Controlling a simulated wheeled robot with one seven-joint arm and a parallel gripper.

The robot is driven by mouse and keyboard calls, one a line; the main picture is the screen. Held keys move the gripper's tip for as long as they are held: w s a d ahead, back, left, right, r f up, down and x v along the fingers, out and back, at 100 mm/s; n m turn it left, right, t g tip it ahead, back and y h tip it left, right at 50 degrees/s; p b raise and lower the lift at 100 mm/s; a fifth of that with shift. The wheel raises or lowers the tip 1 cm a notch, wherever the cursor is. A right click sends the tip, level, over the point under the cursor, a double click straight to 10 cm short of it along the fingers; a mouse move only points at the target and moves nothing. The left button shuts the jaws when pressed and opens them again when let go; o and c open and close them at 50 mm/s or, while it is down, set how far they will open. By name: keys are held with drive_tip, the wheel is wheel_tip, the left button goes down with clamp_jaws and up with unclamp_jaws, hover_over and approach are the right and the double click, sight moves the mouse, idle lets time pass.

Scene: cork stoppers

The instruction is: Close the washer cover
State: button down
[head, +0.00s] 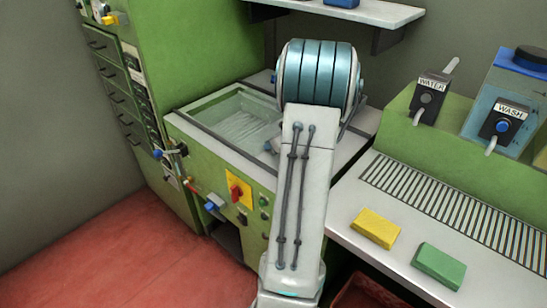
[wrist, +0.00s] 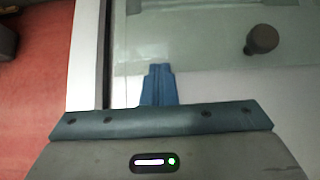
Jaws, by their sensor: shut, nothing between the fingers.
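The green washer (head: 215,150) stands left of my arm in the head view, with a light metal top and a recessed basin (head: 235,118). A pale, see-through panel, which looks like the cover, fills the upper part of the wrist view (wrist: 205,45). A dark round knob (wrist: 262,38) stands on it at the right. I cannot tell how far the cover is open. My gripper (wrist: 158,72) is shut and empty, its blue fingers together over a light surface left of the knob. I cannot tell whether they touch it.
A red switch (head: 236,192) and blue-handled taps (head: 213,203) stick out from the washer's front. A counter at the right holds a yellow block (head: 375,228), a green block (head: 438,265) and a drain grate (head: 450,205). A shelf (head: 370,12) hangs above. The red floor (head: 110,245) is clear.

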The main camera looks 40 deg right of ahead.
sight(254, 140)
drive_tip(key=w, duration=0.6)
drive_tip(key=shift+w+a+p, duration=0.2)
drive_tip(key=shift+w+p, duration=0.1)
drive_tip(key=shift+w, duration=0.05)
drive_tip(key=shift+s+f, duration=0.1)
drive_tip(key=shift+s, duration=0.45)
drive_tip(key=s, duration=0.2)
drive_tip(key=s+b, duration=0.1)
drive_tip(key=shift+s+d+r, duration=0.2)
drive_tip(key=shift+s+r, duration=0.05)
drive_tip(key=shift+r, duration=0.05)
drive_tip(key=v, duration=0.9)
drive_tip(key=shift+a+r, duration=0.1)
drive_tip(key=shift+r, duration=0.05)
